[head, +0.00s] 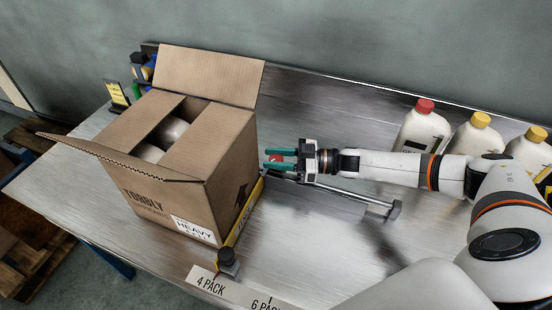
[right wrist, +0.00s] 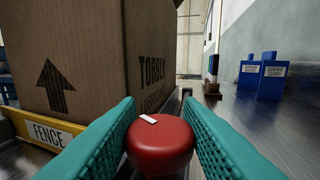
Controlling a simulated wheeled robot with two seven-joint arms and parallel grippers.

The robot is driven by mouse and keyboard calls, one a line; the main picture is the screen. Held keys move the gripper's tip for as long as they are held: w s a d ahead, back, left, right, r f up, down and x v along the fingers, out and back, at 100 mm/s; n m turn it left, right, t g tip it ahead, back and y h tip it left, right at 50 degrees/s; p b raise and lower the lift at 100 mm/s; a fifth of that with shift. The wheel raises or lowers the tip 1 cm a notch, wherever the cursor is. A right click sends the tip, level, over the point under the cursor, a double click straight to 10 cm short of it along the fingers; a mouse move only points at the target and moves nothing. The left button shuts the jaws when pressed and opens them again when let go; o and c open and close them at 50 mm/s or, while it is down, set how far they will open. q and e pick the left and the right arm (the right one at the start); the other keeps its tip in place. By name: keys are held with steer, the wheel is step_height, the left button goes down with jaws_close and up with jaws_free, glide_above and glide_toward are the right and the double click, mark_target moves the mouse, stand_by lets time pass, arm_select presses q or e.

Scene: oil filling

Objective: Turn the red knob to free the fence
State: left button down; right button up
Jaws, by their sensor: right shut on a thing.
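The red knob (right wrist: 160,146) has a white mark on its top and sits between the green fingers of my right gripper (right wrist: 160,140), which is shut on it. In the head view the knob (head: 277,158) shows small between the fingertips of the right gripper (head: 278,160). The fence (head: 246,212) is a yellow-edged rail along the right side of the open cardboard box; its label reads FENCE in the right wrist view (right wrist: 48,133). The box (head: 165,190) stands right beside it. My left gripper is not in view.
Several white bottles with red or yellow caps (head: 424,130) stand at the right back of the metal table. A scale marked 4 PACK and 6 PACK (head: 235,290) runs along the front edge. Blue labelled containers (right wrist: 271,78) stand beyond the box.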

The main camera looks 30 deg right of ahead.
mark_target(276, 158)
steer(key=n+g+y+b, duration=0.1)
steer(key=n+g+b, duration=0.1)
steer(key=n+g+y+b, duration=0.1)
steer(key=g+b, duration=0.1)
steer(key=g, duration=0.1)
steer(key=shift+f+n+g, duration=0.2)
steer(key=shift+n+g, duration=0.1)
steer(key=shift+n, duration=0.1)
steer(key=shift+r+n+g+y+b, duration=0.15)
steer(key=shift+n+g+y+b, duration=0.25)
steer(key=shift+n+g+b, duration=0.9)
steer(key=shift+g, duration=0.4)
steer(key=o, duration=1)
steer(key=shift+c, duration=0.2)
steer(key=shift+r, duration=0.15)
step_height(276, 158, up, 10)
steer(key=shift+f+p, duration=0.1)
steer(key=shift+p, duration=0.3)
